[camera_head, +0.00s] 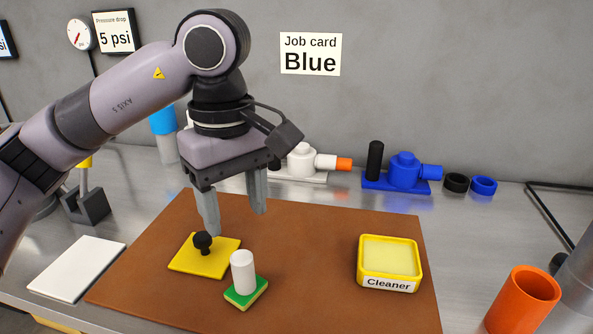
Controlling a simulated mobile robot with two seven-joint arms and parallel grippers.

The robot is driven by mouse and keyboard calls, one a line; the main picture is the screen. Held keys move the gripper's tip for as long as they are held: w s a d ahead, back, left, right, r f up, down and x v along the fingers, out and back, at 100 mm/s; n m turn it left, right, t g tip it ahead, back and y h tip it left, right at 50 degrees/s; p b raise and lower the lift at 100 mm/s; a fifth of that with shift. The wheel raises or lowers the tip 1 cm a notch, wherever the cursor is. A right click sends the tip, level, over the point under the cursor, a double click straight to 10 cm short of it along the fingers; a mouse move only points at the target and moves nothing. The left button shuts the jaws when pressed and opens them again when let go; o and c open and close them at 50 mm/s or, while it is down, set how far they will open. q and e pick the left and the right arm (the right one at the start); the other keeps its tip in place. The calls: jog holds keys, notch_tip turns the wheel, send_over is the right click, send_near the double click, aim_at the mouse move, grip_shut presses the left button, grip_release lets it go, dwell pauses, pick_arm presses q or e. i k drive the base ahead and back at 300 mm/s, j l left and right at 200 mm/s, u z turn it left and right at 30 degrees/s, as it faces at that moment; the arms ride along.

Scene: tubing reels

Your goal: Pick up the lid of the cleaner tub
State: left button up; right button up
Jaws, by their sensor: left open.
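The cleaner tub (389,283) is a yellow square tub with a "Cleaner" label, standing uncovered on the right of the brown mat with pale yellow content. A flat yellow square lid (190,262) with a black knob (203,242) lies on the left of the mat, apart from the tub. My left gripper (237,222) is open and empty, pointing down above the mat. One fingertip is just behind the knob in the picture; I cannot tell whether they touch. The other finger is farther right and higher. My right gripper is not in view.
A white cylinder on a green-and-yellow pad (245,292) stands close to the lid. A white plate (77,268) lies left of the mat (325,280). An orange cup (522,300) stands at right. White and blue fittings (403,172) line the back. The mat's middle is clear.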

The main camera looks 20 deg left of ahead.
aim_at(202, 254)
jog(key=k, duration=1)
